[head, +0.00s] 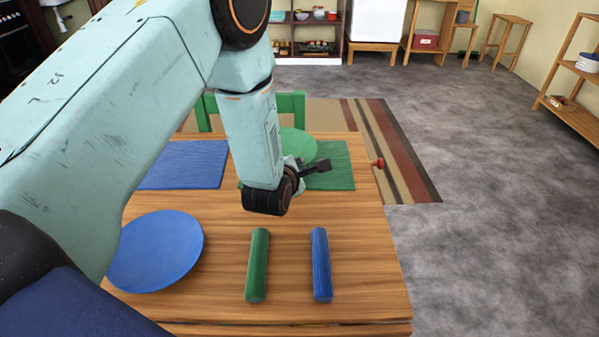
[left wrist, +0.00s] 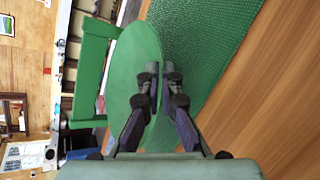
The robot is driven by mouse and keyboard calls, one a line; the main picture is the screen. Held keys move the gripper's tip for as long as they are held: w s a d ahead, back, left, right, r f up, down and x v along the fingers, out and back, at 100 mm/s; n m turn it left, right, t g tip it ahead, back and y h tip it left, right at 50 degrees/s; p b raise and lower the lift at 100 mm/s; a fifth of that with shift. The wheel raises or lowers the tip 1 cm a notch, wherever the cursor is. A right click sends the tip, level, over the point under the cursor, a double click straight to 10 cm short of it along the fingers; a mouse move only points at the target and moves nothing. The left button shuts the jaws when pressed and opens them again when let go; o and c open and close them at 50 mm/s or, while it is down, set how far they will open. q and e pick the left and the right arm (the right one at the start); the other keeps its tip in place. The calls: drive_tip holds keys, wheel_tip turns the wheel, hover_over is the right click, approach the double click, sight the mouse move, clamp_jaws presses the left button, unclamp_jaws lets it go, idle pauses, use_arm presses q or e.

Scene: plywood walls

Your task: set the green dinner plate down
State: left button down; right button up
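The green dinner plate (head: 298,143) is partly hidden behind my left arm in the head view, by the left part of the green mat (head: 338,170). In the left wrist view the plate (left wrist: 128,70) appears as a tilted oval, overlapping the green chair and the edge of the mat (left wrist: 205,40). My left gripper (head: 322,166) is at the plate's near rim. Its fingers (left wrist: 160,72) are close together, one on each side of the rim. Whether the plate's underside touches the mat cannot be told. My right gripper is not in view.
On the wooden table (head: 370,270) are a blue plate (head: 157,251), a blue mat (head: 187,164), a green roll (head: 257,265) and a blue roll (head: 321,265). A small red object (head: 377,163) is at the right edge. A green chair (head: 291,104) stands behind.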

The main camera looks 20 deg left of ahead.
use_arm(q)
drive_tip(key=shift+d+f, duration=0.15)
drive_tip(key=shift+f, duration=0.5)
drive_tip(key=shift+w+f, duration=0.15)
drive_tip(key=shift+w, duration=0.15)
drive_tip(key=shift+s+f, duration=0.1)
drive_tip(key=shift+s+f, duration=0.1)
drive_tip(key=c, duration=1.9)
unclamp_jaws()
drive_tip(key=shift+o, duration=0.5)
